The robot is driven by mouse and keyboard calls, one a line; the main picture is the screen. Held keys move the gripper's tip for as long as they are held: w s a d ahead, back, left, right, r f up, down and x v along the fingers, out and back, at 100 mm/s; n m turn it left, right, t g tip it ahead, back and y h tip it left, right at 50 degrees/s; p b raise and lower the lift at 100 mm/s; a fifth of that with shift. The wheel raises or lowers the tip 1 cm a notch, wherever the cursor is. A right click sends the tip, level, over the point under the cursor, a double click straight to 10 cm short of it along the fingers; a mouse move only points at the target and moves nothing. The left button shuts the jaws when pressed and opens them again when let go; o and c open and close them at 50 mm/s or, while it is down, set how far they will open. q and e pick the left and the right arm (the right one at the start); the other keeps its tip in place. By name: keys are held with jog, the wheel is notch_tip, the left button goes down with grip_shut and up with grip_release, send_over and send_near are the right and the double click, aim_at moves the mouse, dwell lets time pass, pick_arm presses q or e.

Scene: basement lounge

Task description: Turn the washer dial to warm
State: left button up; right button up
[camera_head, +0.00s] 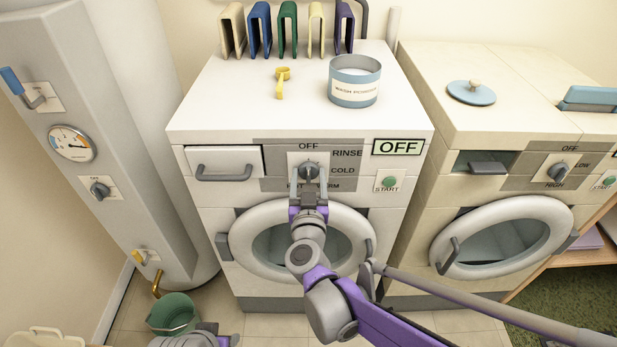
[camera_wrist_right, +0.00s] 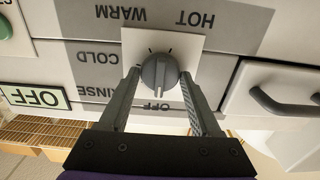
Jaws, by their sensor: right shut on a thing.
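The washer (camera_head: 225,105) is the white machine in the middle, with its grey dial on the upper front panel. In the right wrist view the dial (camera_wrist_right: 158,72) appears upside down, its ridge toward the OFF label; the labels RINSE, COLD, WARM and HOT are around it. The washer's display (camera_head: 398,147) reads OFF. My right gripper (camera_head: 309,172) is at the dial from the front, its fingers on either side and shut on it; it also shows in the wrist view (camera_wrist_right: 160,84). The gripper partly hides the dial and the lower labels in the head view.
A wash powder tub (camera_head: 354,88) and a yellow scoop (camera_head: 281,82) are on the washer top. The START button (camera_head: 388,183) is right of the dial, the drawer (camera_head: 222,163) left. A dryer (camera_head: 515,115) stands at right, a boiler tank (camera_head: 95,95) at left, a green bucket (camera_head: 172,314) on the floor.

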jog(key=shift+m, duration=0.3)
jog(key=m, duration=0.3)
jog(key=shift+m, duration=0.3)
jog(key=m, duration=0.3)
jog(key=shift+d+m, duration=0.1)
jog(key=shift+m, duration=0.3)
jog(key=m, duration=0.7)
jog(key=shift+f, duration=0.1)
jog(key=m, duration=0.3)
jog(key=shift+m+p, duration=0.3)
jog(key=shift+m, duration=0.1)
jog(key=m, duration=0.3)
jog(key=shift+m, duration=0.3)
jog(key=m, duration=0.3)
jog(key=shift+m+p, duration=0.3)
jog(key=shift+f+m, duration=0.1)
jog(key=shift+m, duration=1.8)
